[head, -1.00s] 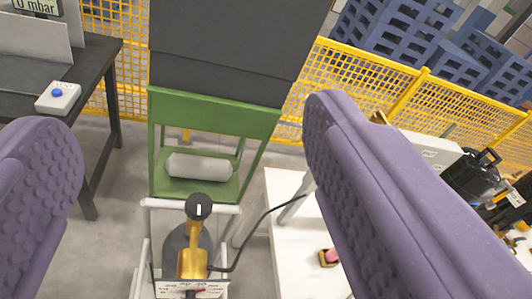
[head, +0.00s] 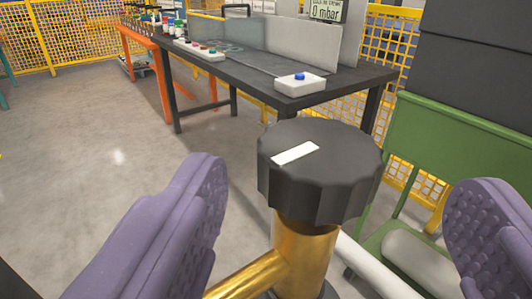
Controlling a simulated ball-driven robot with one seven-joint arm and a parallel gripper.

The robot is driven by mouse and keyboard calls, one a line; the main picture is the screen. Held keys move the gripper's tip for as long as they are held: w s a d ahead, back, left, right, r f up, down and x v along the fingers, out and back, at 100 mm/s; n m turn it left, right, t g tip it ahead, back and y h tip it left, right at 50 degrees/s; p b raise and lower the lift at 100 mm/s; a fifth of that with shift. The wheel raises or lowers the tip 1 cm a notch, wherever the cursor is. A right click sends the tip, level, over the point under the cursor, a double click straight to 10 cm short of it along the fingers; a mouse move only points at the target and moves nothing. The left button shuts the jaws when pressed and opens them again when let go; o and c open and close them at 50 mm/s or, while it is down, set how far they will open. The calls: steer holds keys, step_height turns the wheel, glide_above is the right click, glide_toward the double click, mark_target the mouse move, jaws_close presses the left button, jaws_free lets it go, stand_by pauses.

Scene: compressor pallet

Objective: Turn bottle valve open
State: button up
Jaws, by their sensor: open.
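The bottle valve has a black ribbed knob (head: 318,170) with a white mark on its top. The knob sits on a brass valve body (head: 302,250), which has a brass arm running down to the left. My gripper (head: 335,195) is open, with one purple padded finger to the left of the knob and one to the right. There is a visible gap between the knob and each finger in the picture. The bottle below the valve is mostly hidden by the bottom edge of the view.
A dark table (head: 245,75) stands behind, bearing a white box with a blue button (head: 300,84) and a display reading 0 mbar (head: 327,10). A green frame (head: 450,140) holding a grey cylinder (head: 415,262) is at the right. Open floor (head: 90,140) lies at the left.

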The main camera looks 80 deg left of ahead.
mark_target(317, 118)
steer(key=shift+s+f+y, duration=0.15)
steer(key=shift+f+y, duration=0.05)
steer(key=shift+y, duration=0.1)
steer(key=shift+a, duration=0.3)
steer(key=b+x, duration=0.2)
steer(key=x, duration=0.5)
steer(key=shift+a, duration=0.1)
steer(key=shift+g, duration=0.3)
steer(key=c, duration=1)
